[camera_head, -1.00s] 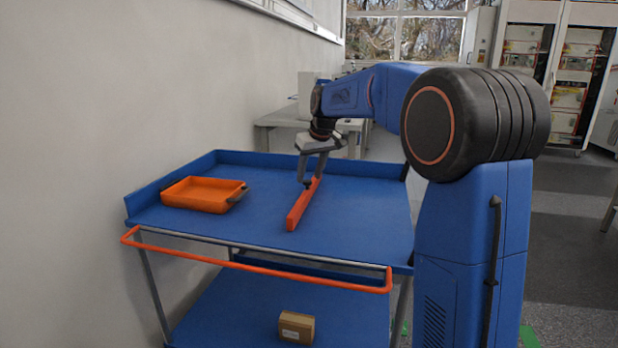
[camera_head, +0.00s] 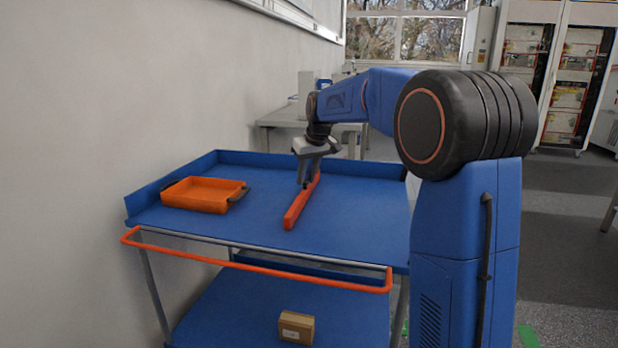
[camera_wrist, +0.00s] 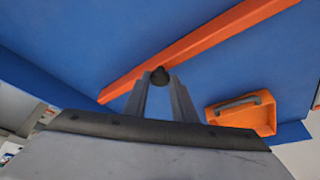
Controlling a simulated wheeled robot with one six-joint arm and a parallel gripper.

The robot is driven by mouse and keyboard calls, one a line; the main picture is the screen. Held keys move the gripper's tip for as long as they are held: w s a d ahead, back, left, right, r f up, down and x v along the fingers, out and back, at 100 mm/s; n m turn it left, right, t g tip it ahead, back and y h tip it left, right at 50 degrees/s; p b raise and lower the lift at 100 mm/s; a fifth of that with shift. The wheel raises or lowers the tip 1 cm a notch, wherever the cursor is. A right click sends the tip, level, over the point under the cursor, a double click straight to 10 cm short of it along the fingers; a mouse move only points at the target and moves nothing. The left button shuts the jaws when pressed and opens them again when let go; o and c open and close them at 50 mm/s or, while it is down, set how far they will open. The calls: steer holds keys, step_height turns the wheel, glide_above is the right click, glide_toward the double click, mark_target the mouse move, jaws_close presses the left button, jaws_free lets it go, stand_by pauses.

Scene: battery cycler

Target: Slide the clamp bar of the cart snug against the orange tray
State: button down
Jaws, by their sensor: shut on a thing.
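The orange clamp bar (camera_head: 297,208) lies across the blue cart top (camera_head: 345,215), right of the orange tray (camera_head: 203,194). A wide gap of bare blue surface separates bar and tray. The tray, with dark handles, sits near the cart's left side. My gripper (camera_head: 306,184) is at the far half of the bar, shut on a dark knob on it. In the wrist view the fingers (camera_wrist: 160,82) meet at the dark knob (camera_wrist: 160,76) beside the bar (camera_wrist: 200,42). The tray (camera_wrist: 243,112) shows at the right there, with one handle facing the bar.
The cart has raised blue rims (camera_head: 290,161) at the back and left. An orange push rail (camera_head: 260,267) runs along its front. A cardboard box (camera_head: 297,327) sits on the lower shelf. A wall stands close on the left.

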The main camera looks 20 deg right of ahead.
steer(key=w+a, duration=0.3)
steer(key=a, duration=0.1)
steer(key=w+a, duration=0.3)
steer(key=a, duration=0.2)
steer(key=w+a, duration=0.3)
steer(key=a, duration=0.2)
steer(key=shift+w+a, duration=0.25)
steer(key=shift+w, duration=0.15)
steer(key=c, duration=1.5)
jaws_free()
steer(key=shift+o, duration=0.2)
steer(key=v, duration=1.7)
steer(key=shift+r, duration=0.2)
steer(key=shift+s, duration=0.1)
